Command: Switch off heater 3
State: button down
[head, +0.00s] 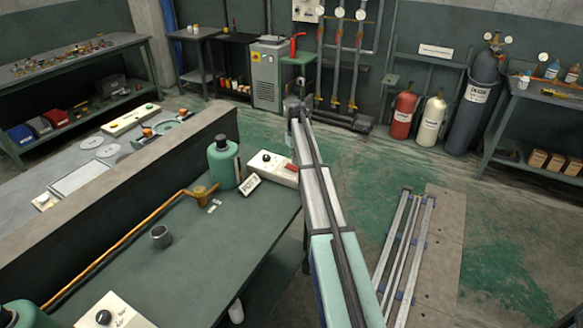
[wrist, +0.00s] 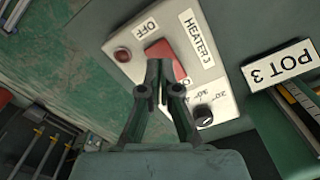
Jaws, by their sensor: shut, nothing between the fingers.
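The heater 3 control box (wrist: 205,60) is white, with "HEATER 3" and "OFF" lettering, in the wrist view. Its red rocker switch (wrist: 180,66) is partly covered by my fingers, and I cannot tell which way it is tipped. A dull red lamp (wrist: 122,54) is beside the OFF end, and a black knob (wrist: 203,115) is at the other end. My gripper (wrist: 160,63) is shut and empty, its tips over the rocker; contact is unclear. In the head view the box (head: 270,162) sits on the bench, partly behind my arm, which hides the gripper.
A "POT 3" card (wrist: 277,75) lies beside the box, close to a green bottle (head: 223,162) with a brass valve and pipe (head: 120,245). The floor to the right holds metal rails (head: 405,245).

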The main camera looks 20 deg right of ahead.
aim_at(295, 169)
jog(key=shift+r+p, duration=0.85)
jog(key=shift+r, duration=1.35)
